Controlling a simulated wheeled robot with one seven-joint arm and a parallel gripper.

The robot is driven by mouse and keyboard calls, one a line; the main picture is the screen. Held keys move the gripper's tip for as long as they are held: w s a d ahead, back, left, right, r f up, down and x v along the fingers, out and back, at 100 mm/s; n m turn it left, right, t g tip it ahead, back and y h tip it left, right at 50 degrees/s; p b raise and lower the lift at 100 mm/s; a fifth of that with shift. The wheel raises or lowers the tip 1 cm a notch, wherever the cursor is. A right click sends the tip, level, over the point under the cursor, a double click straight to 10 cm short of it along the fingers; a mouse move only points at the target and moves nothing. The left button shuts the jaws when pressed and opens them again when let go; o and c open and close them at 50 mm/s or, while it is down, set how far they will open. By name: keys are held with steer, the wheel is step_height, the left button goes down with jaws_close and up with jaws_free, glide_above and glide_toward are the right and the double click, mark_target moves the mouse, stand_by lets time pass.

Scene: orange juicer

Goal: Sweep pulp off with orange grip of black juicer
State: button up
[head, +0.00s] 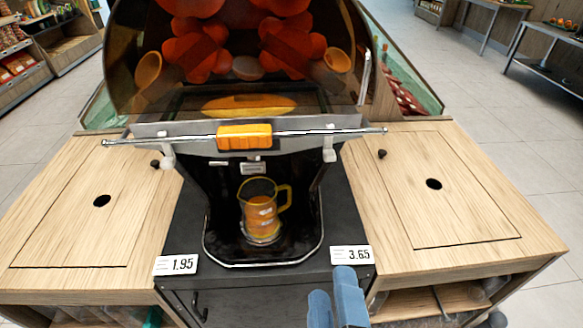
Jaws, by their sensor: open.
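The black juicer (195,213) stands in the middle of the counter, with a dark translucent cover over red-orange rollers. Its orange grip (244,137) sits on a metal bar that runs across the front, above the spout. Pulp cannot be made out clearly; a flat orange patch (248,105) lies behind the bar, partly seen through the cover. A glass jug (262,208) with a yellow handle and orange content stands under the spout. My gripper (337,300) shows its blue fingers at the bottom edge, low in front of the counter, apart from the grip and empty.
Wooden counter tops with round holes flank the juicer at left (70,215) and right (470,200); both are clear. Price tags (176,265) and (351,255) stand at the front edge. A black hook (199,306) is on the cabinet front. Shelves stand further back.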

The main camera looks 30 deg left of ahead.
mark_target(244, 143)
steer(key=w+a+r+n+y+p, duration=0.1)
steer(key=w+a+r+n+y, duration=0.1)
steer(key=a+r+n, duration=0.7)
steer(key=w+a+m, duration=0.1)
steer(key=w+a, duration=0.1)
steer(key=w+a+r+m, duration=0.1)
steer(key=w+a, duration=0.1)
steer(key=a, duration=0.1)
steer(key=w+a+r+m+p, duration=0.1)
steer(key=w+a, duration=0.1)
steer(key=shift+a+r+t, duration=0.2)
steer(key=shift+t, duration=0.1)
steer(key=shift+c, duration=0.2)
jaws_close()
